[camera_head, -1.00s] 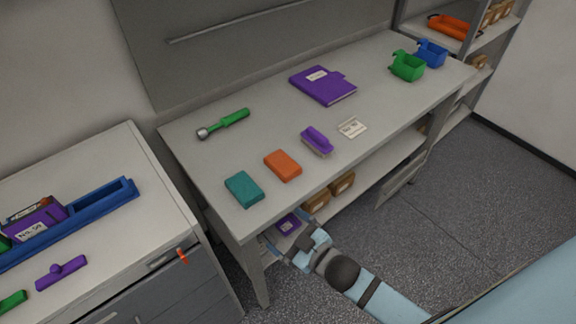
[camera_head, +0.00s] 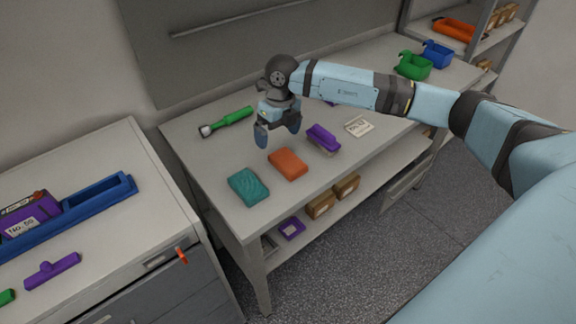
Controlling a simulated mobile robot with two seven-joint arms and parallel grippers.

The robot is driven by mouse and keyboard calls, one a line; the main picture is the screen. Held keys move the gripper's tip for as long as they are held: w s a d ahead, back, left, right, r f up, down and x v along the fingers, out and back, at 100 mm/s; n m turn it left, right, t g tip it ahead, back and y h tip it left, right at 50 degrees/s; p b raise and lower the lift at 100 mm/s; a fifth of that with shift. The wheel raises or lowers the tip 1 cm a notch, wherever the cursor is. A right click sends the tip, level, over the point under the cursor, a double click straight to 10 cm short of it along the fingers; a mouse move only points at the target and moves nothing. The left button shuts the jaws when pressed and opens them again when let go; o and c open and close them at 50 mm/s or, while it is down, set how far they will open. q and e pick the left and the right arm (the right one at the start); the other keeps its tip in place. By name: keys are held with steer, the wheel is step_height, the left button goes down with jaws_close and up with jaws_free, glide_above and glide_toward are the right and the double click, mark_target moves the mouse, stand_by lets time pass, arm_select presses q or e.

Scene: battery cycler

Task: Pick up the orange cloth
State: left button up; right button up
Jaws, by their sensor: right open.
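The orange cloth (camera_head: 288,164) is a folded block lying flat on the grey workbench (camera_head: 222,202), between a teal cloth (camera_head: 248,187) and a purple brush (camera_head: 323,138). My right gripper (camera_head: 278,138) is above the bench, pointing down, with its two blue fingers apart and nothing between them. In the picture its fingertips sit just above and slightly left of the orange cloth's far edge, apart from it. My left gripper does not show.
A green tool (camera_head: 228,121) lies behind the gripper to the left. A white label card (camera_head: 359,126) lies right of the brush. My arm hides most of the purple binder.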

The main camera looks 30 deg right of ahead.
steer(key=d+h, duration=0.1)
steer(key=d, duration=0.1)
steer(key=p, duration=0.1)
glide_above(288, 160)
steer(key=shift+m, duration=0.3)
steer(key=f, duration=0.7)
steer(key=shift+w+a, duration=0.1)
steer(key=shift+a, duration=0.15)
steer(key=f, duration=0.2)
steer(key=f+p, duration=0.1)
steer(key=f, duration=0.1)
steer(key=shift+s+d+f, duration=0.2)
steer(key=shift+f, duration=0.55)
steer(key=shift+c, duration=0.5)
steer(key=c, duration=0.8)
